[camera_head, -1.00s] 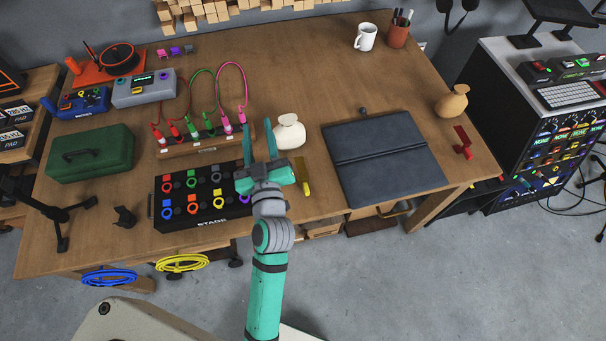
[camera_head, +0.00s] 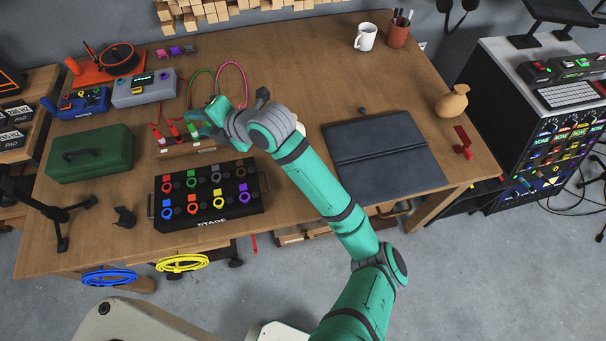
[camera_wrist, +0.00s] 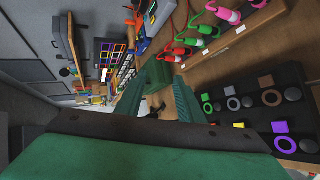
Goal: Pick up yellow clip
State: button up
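The yellow clip cannot be made out in either view now; the spot near the table's front edge where a yellow piece showed earlier is covered by my arm. My gripper (camera_head: 203,113) is over the rack of coloured plugs (camera_head: 190,150), left of the table's middle, with its fingers pointing left. In the wrist view my gripper (camera_wrist: 160,82) has its two green fingers apart, with no object seen held between them. The white vase is mostly hidden behind my arm.
The black STAGE box (camera_head: 208,192) with coloured rings lies just in front of my gripper. A green toolbox (camera_head: 90,153) stands to the left. A dark folder (camera_head: 385,155) and a red clip (camera_head: 463,143) lie to the right. Cables (camera_head: 232,75) loop behind the rack.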

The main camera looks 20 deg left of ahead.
jog(key=w+d+f+n+h, duration=0.1)
jog(key=d+f+h, duration=0.3)
jog(key=d, duration=0.4)
jog(key=w+d+f+n+g+h, duration=0.1)
jog(key=d+f+n+h, duration=0.3)
jog(key=d, duration=0.5)
jog(key=w+d+f+n+h, duration=0.1)
jog(key=d+f+n+h, duration=0.2)
jog(key=d, duration=0.6)
jog(key=shift+w+d+f+g+h, duration=0.3)
jog(key=shift+f+g+h, duration=0.15)
jog(key=shift+h, duration=0.15)
notch_tip(320, 180, down, 10)
jog(key=shift+a+f, duration=0.1)
grip_shut()
